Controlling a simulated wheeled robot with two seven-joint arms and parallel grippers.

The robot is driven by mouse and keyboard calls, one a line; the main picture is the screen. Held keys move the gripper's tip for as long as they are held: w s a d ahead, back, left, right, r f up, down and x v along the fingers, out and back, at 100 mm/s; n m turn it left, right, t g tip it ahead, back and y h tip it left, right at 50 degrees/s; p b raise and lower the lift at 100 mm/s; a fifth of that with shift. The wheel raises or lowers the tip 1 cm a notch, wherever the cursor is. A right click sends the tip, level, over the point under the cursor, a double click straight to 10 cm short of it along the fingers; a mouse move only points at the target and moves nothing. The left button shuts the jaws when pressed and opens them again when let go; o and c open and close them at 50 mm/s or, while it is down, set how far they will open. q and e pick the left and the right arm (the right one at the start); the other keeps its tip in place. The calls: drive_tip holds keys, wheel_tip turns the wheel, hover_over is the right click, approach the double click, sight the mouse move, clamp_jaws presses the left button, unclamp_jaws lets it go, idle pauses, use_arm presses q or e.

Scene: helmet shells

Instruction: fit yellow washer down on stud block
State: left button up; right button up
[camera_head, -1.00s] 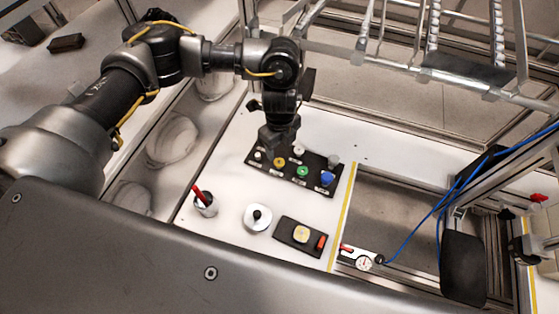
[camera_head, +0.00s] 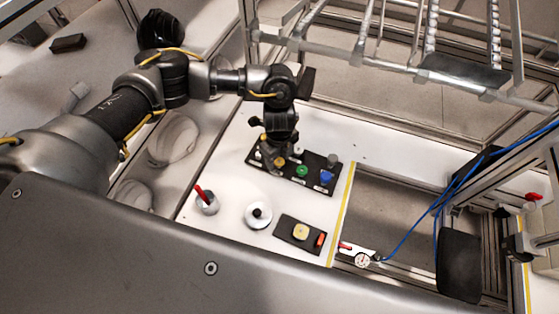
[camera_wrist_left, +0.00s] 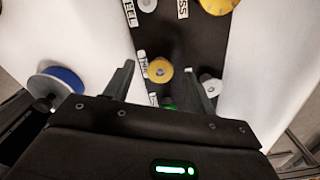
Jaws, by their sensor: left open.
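A small yellow washer (camera_head: 279,161) lies on a long dark board (camera_head: 312,186) on the white table. In the left wrist view a round yellow piece with a grey centre (camera_wrist_left: 160,69) shows between my fingertips. My left gripper (camera_head: 272,164) is over the left part of this board, pointing down, fingers apart. In the wrist view its open fingers (camera_wrist_left: 160,84) stand on either side of the yellow piece, and I see no contact. A smaller dark block (camera_head: 287,239) bears a pale yellow piece (camera_head: 301,231) and an orange-red piece; I cannot tell whether it is the stud block.
The board also carries green (camera_head: 302,171), blue (camera_head: 326,178) and grey (camera_head: 333,159) pieces close to the gripper. A white disc with a black knob (camera_head: 258,214) and a cup with a red stick (camera_head: 206,204) stand nearer. A dial gauge (camera_head: 362,260) is at right.

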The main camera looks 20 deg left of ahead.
use_arm(q)
drive_tip(key=shift+f, duration=0.2)
idle(0.3)
drive_tip(key=c, duration=1.1)
drive_tip(key=shift+o, duration=0.2)
drive_tip(key=shift+r, duration=0.1)
